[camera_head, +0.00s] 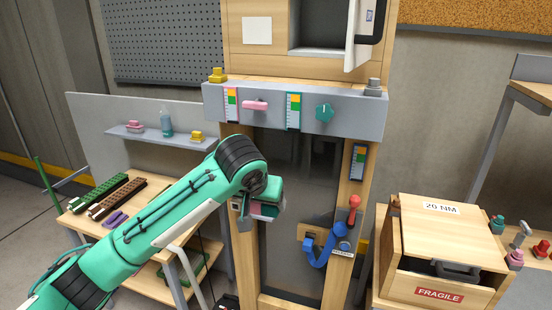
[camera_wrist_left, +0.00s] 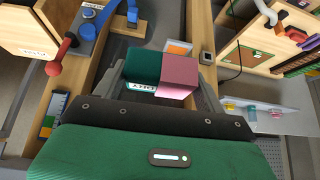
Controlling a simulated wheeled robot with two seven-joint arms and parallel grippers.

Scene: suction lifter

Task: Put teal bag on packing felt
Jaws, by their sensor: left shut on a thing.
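My left gripper (camera_head: 262,210) is shut on a small block-like bag, teal (camera_wrist_left: 142,66) at one end and dusky pink (camera_wrist_left: 178,72) at the other, with a white label. It holds the bag in the air in front of the wooden frame's dark panel. In the head view my gripper and wrist mostly hide the bag. I cannot clearly pick out the packing felt. A green-edged flat piece (camera_wrist_left: 246,55) shows on a wooden surface in the left wrist view, but I cannot tell if it is the felt. My right gripper is not in view.
A grey beam (camera_head: 345,112) with knobs and gauges crosses the frame. A blue hook (camera_head: 320,252) and a red-knobbed lever (camera_head: 354,204) stand right of my gripper. A wooden crate (camera_head: 405,245) is at right. The left table holds green and brown strips (camera_head: 97,193).

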